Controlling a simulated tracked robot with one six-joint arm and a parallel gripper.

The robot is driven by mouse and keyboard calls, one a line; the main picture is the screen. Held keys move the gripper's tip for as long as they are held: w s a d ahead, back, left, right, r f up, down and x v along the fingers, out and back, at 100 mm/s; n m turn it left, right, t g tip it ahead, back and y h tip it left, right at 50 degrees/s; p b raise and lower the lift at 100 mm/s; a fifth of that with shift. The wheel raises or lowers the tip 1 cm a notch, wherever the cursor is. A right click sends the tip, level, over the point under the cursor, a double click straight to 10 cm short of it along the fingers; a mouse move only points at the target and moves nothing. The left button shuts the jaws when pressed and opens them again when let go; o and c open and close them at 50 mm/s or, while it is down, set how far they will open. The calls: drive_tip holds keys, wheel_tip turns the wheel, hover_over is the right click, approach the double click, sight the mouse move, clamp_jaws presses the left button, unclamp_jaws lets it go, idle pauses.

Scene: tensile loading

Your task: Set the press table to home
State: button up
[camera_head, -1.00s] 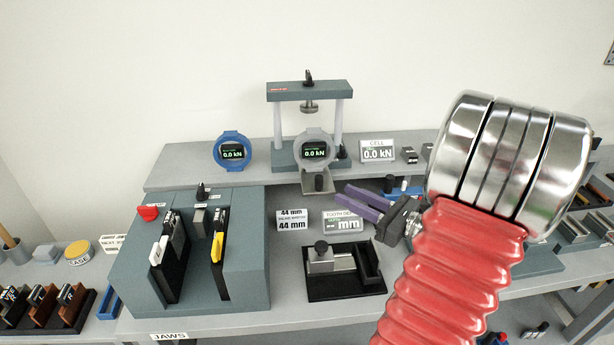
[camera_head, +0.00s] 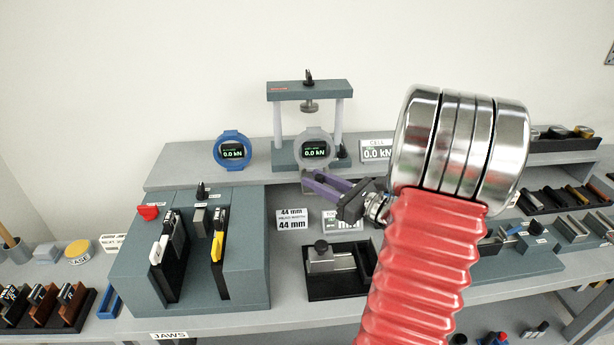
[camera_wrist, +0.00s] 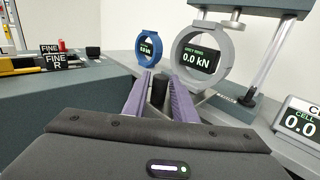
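The press is a teal frame (camera_head: 309,91) with two pale columns on the raised shelf. A grey ring gauge (camera_head: 314,147) reading 0.0 kN stands at its front. A small grey bracket-like part (camera_head: 307,188) low at the press front is mostly hidden by my gripper; I cannot tell if it is the press table. My gripper (camera_head: 311,178) has purple fingers, apart, just in front of the press base. In the wrist view, a dark upright cylinder (camera_wrist: 159,92) shows between the spread fingers (camera_wrist: 161,80); whether they touch it is unclear. The grey ring gauge (camera_wrist: 203,58) is just beyond.
A blue ring gauge (camera_head: 232,150) stands left of the press. A teal jaw rack (camera_head: 245,240) fills the left bench. A 44 mm sign (camera_head: 292,219) and a black fixture tray (camera_head: 325,292) lie below my gripper. A CELL display (camera_head: 376,149) stands right.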

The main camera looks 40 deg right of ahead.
drive_tip(key=shift+w+a, duration=0.2)
drive_tip(key=shift+w, duration=0.75)
drive_tip(key=shift+w+a, duration=0.15)
drive_tip(key=shift+w, duration=0.75)
clamp_jaws()
